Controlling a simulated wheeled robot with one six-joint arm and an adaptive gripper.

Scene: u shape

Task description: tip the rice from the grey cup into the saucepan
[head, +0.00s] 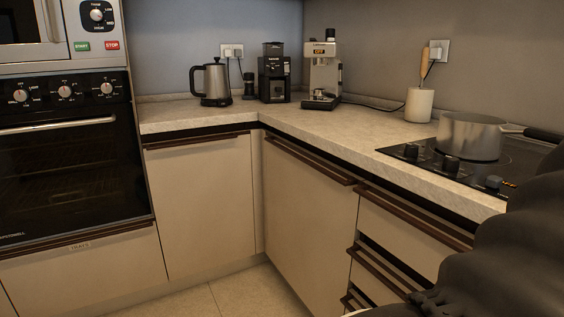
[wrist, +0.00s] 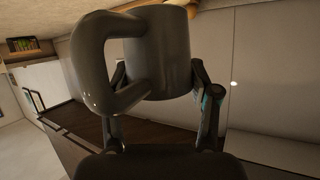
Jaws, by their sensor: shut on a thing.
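The grey cup (wrist: 158,55) fills the upper middle of the wrist view, with its big handle pointing left. My gripper (wrist: 160,90) is shut on the cup, one finger on each side of its body. The inside of the cup is hidden, so I cannot see any rice. The saucepan (head: 470,136) stands on the black hob at the right in the head view, its dark handle pointing right. Its inside is hidden from this low angle. My dark arm covers the lower right of the head view; the gripper and cup do not show there.
The hob (head: 488,178) has several knobs along its front. A white utensil pot (head: 419,105) stands behind the saucepan. A kettle (head: 212,83), a black grinder (head: 274,73) and a coffee machine (head: 322,75) stand at the back corner. The worktop (head: 350,130) between them is clear.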

